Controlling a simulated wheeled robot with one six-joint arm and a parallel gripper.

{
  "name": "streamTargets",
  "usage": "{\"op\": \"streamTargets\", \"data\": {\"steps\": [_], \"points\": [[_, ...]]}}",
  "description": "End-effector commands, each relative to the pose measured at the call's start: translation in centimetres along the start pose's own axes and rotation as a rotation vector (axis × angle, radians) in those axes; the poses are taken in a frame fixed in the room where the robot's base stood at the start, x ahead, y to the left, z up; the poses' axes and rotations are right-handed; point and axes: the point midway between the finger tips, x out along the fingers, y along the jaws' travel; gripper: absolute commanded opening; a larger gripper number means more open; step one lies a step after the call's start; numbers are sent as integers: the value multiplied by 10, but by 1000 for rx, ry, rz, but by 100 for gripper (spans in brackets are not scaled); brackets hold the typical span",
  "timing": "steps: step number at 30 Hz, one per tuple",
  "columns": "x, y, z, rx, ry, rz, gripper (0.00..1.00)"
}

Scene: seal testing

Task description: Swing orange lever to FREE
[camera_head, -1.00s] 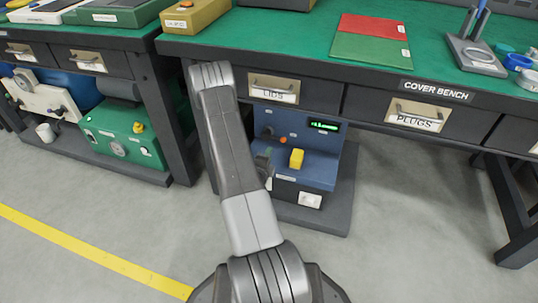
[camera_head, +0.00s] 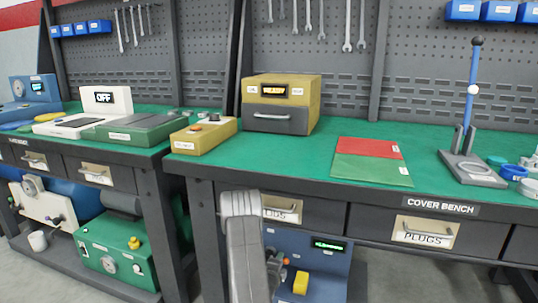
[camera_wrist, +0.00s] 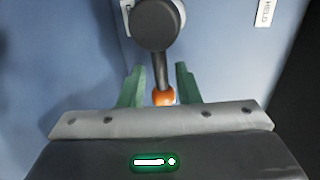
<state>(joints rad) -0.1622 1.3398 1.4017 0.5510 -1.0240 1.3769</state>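In the wrist view the lever has a dark round hub (camera_wrist: 157,24), a grey shaft pointing down the picture, and an orange ball knob (camera_wrist: 163,97). My gripper (camera_wrist: 159,70) has green fingers on either side of the shaft and knob. The fingers look apart, with gaps beside the knob. A white HOLD label (camera_wrist: 264,13) is at upper right; no FREE label can be read. In the head view the lever's blue unit (camera_head: 328,262) sits under the cover bench, and my arm hides part of it and most of my gripper.
The blue unit has a green display (camera_head: 328,245) and a yellow block (camera_head: 300,283). The cover bench (camera_head: 310,165) and its drawers overhang it, with the PLUGS drawer (camera_head: 424,232) to the right. A green machine (camera_head: 115,255) stands under the left bench.

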Motion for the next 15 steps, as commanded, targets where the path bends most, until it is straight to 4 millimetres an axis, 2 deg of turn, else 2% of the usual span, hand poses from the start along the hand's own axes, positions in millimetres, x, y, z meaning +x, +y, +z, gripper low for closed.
{"op": "streamTargets", "data": {"steps": [5,15], "points": [[13,0,-1,0,1,0,30],[12,-1,0,-9,2,0,30]]}}
